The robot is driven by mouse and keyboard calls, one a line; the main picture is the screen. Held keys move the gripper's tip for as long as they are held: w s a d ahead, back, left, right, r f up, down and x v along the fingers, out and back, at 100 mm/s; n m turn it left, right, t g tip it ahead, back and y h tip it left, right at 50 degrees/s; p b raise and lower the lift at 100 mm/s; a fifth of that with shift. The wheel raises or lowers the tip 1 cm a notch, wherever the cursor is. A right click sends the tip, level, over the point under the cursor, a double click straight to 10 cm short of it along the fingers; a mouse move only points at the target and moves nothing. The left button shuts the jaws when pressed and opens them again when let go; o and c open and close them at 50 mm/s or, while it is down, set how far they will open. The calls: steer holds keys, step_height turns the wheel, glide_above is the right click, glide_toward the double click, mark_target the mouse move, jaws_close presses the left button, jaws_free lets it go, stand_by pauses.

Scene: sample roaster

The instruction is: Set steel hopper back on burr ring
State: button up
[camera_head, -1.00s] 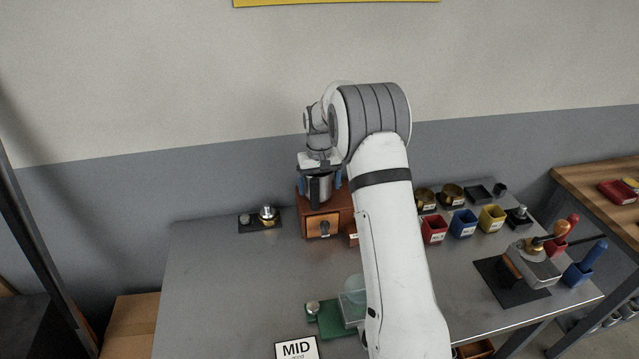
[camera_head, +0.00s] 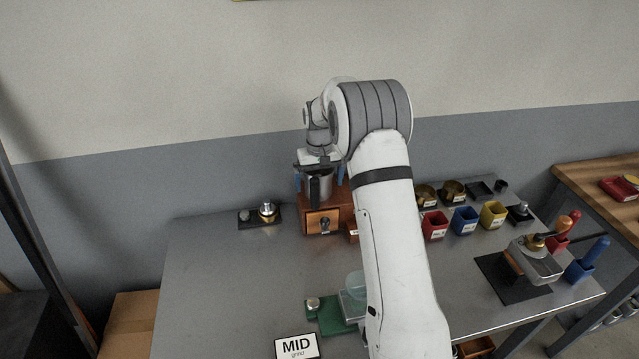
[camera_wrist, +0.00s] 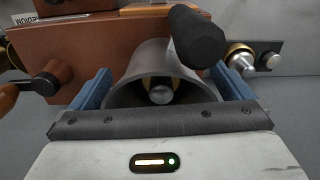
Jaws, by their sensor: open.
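The steel hopper (camera_head: 325,187) with its black handle (camera_head: 314,190) is at the top of the wooden grinder (camera_head: 343,207). In the wrist view I look into the mouth of the hopper (camera_wrist: 150,63); its black handle (camera_wrist: 197,36) sticks out toward the upper right. A silver knob with a bit of brass (camera_wrist: 161,95) shows inside it. My gripper (camera_head: 319,178) is open, with its blue fingers on either side of the hopper; in the wrist view (camera_wrist: 163,90) too. The burr ring's seat under the hopper is hidden, so I cannot tell contact there.
A dark mat (camera_head: 246,226) with a brass-and-silver part (camera_head: 267,211) lies left of the grinder. Red (camera_head: 435,225), blue (camera_head: 464,222) and yellow (camera_head: 493,215) cups stand to the right. A green-based scale (camera_head: 330,318) and MID sign (camera_head: 296,347) are in front. The table's left is clear.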

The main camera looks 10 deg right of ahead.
step_height(320, 180, up, 6)
steer(key=shift+r+b, duration=0.2)
steer(key=shift+b, duration=0.3)
steer(key=shift+r, duration=0.25)
steer(key=shift+s+r, duration=0.15)
steer(key=shift+r, duration=0.1)
steer(key=s+r+t, duration=0.1)
steer(key=s+r, duration=0.4)
steer(key=s, duration=0.4)
steer(key=s+r+t, duration=0.1)
steer(key=s+r, duration=0.4)
steer(key=s, duration=0.5)
steer(key=s+f+t, duration=0.1)
steer(key=s+f, duration=0.1)
steer(key=s, duration=1.7)
steer(key=shift+s+d+f+m, duration=0.2)
steer(key=shift+s+f+m, duration=0.1)
steer(key=shift+m, duration=0.1)
